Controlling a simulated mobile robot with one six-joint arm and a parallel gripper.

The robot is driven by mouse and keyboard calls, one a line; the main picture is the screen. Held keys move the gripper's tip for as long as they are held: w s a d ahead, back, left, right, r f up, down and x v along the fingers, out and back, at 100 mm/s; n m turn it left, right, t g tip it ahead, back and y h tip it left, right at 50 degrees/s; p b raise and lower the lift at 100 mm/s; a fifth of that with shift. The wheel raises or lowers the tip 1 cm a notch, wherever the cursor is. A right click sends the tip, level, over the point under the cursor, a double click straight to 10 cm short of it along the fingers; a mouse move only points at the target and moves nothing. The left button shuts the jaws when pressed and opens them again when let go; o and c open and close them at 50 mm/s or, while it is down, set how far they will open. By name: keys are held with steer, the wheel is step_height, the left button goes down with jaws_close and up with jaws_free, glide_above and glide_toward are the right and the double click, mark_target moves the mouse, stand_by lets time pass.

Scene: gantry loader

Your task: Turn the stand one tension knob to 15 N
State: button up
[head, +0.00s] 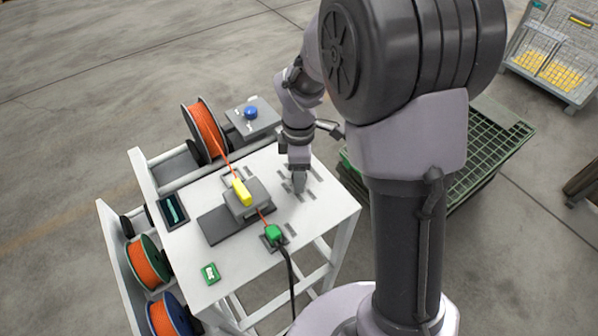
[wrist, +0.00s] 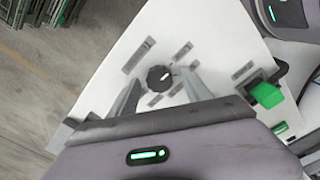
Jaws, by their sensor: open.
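A round dark knob (wrist: 160,77) with a white pointer mark sits on the white table top in the wrist view. The mark points to the upper right of the picture. Several small grey label plates surround the knob; their text is too small to read. My gripper (wrist: 167,75) is open, with one finger on each side of the knob and a visible gap to it. I cannot tell how far above the table the fingertips are. In the head view my gripper (head: 299,184) points down at the table's right part and hides the knob.
A grey block (head: 245,208) carries a yellow piece (head: 242,192) on an orange cord. A green handle (head: 274,233) with a black cable stands near the front edge. An orange spool (head: 204,128) and a blue button (head: 250,112) are at the back. A dark display (head: 173,212) is at left.

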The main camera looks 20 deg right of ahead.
steer(key=shift+w+f, duration=0.1)
steer(key=shift+f, duration=0.15)
steer(key=shift+c, duration=0.4)
jaws_close()
